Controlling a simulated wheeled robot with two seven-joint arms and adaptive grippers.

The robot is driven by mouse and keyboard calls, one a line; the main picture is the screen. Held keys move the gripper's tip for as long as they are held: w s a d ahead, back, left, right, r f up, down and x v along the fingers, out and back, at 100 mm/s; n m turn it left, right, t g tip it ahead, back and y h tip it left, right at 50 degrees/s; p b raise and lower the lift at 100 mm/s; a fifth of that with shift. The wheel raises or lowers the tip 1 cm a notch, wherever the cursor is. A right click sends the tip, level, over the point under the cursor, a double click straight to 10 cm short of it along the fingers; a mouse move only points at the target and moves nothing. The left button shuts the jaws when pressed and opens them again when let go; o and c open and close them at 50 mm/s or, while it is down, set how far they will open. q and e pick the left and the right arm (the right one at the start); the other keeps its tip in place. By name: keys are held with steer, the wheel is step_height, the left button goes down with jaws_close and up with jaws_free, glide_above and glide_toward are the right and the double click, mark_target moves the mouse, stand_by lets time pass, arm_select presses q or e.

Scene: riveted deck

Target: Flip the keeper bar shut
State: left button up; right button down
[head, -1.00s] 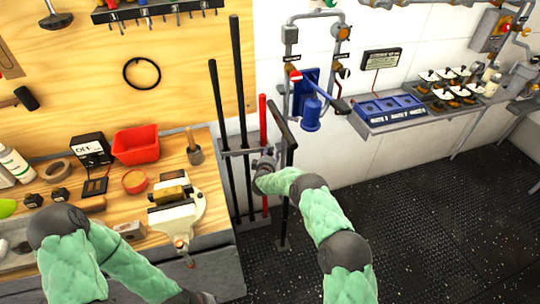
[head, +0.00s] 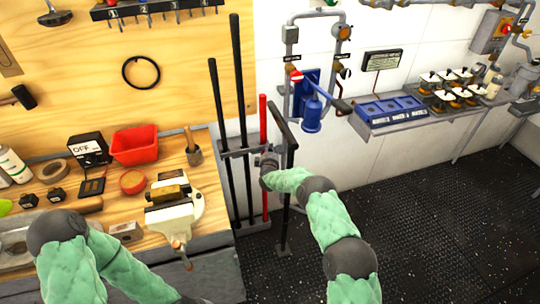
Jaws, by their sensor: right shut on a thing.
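A grey tool rack (head: 236,151) stands against the wall right of the workbench. It holds upright black bars (head: 240,95) and a red bar (head: 263,118). A dark T-topped post (head: 283,122) stands at its right end. My right gripper (head: 266,160) is at the rack's right part, close to the red bar, shut on what appears to be the keeper bar. The gripper and the wrist hide most of the keeper bar, so its exact angle cannot be told. My left arm comes in over the bench at lower left; its gripper is not in view.
The workbench holds a vise (head: 174,207), a red bin (head: 135,145) and several small items. A blue lever fitting (head: 312,112) is on the wall just right of the rack. A grey shelf (head: 400,122) carries blue trays. The dark floor (head: 430,220) at right is clear.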

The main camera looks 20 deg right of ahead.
steer(key=shift+s+a+f, duration=0.1)
steer(key=shift+f, duration=0.25)
steer(key=c, duration=1)
jaws_free()
steer(key=shift+f, duration=0.1)
steer(key=shift+w, duration=0.2)
steer(key=shift+s+r, duration=0.1)
steer(key=shift+r, duration=0.15)
steer(key=v, duration=1.1)
steer(key=shift+s, duration=0.4)
steer(key=shift+a, duration=0.1)
